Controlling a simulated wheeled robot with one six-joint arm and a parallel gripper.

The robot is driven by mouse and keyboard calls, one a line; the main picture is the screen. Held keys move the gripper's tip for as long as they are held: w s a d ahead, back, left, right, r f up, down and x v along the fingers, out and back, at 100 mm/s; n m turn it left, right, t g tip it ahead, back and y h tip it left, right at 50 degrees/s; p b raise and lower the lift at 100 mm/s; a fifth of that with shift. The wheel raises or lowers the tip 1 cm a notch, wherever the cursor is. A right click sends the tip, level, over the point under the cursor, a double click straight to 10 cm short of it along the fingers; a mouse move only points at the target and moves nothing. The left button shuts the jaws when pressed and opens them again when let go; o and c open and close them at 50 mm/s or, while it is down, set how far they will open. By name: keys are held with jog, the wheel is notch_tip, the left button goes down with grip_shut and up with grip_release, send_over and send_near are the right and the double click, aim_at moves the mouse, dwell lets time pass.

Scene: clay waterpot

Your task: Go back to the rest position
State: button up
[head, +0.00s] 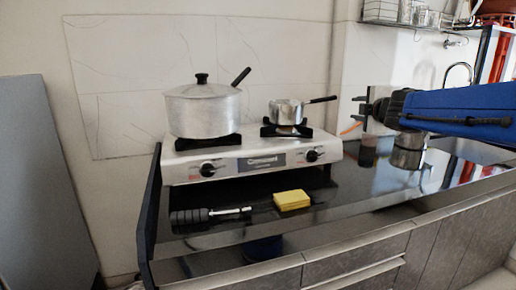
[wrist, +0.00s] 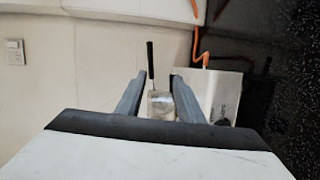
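My gripper (head: 364,108) reaches in from the right on a blue arm and hangs above the counter, right of the stove. In the wrist view my gripper (wrist: 152,92) has its two fingers apart with nothing held between them. A small metal pan (head: 286,111) with a black handle sits on the stove's right burner, apart from the gripper. The pan (wrist: 161,105) also shows beyond the fingertips in the wrist view, partly hidden by the gripper. A large lidded pot (head: 203,110) stands on the left burner.
The white stove (head: 262,162) stands on a dark glossy counter (head: 350,190). A yellow sponge (head: 292,200) and a black-handled tool (head: 205,217) lie in front. A metal container (head: 407,155) stands below my arm. An orange hose (head: 350,129) runs behind. A wire rack (head: 410,14) hangs upper right.

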jog(key=s+d+f+m+g+h, duration=0.25)
jog(key=s+f+m, duration=0.35)
jog(key=s, duration=0.3)
jog(key=s+d+f+m+g+h, duration=0.25)
jog(key=s+f+m, duration=0.35)
jog(key=s, duration=0.4)
jog(key=s+a+f+m+g+y, duration=0.2)
jog(key=s+a+f+m+g, duration=0.1)
jog(key=s+f, duration=0.6)
jog(key=s+a+f+m+g+y, duration=0.2)
jog(key=s+a+f, duration=0.3)
jog(key=s+f, duration=0.5)
jog(key=s+m+g, duration=0.1)
jog(key=s, duration=0.4)
jog(key=shift+a+f, duration=0.2)
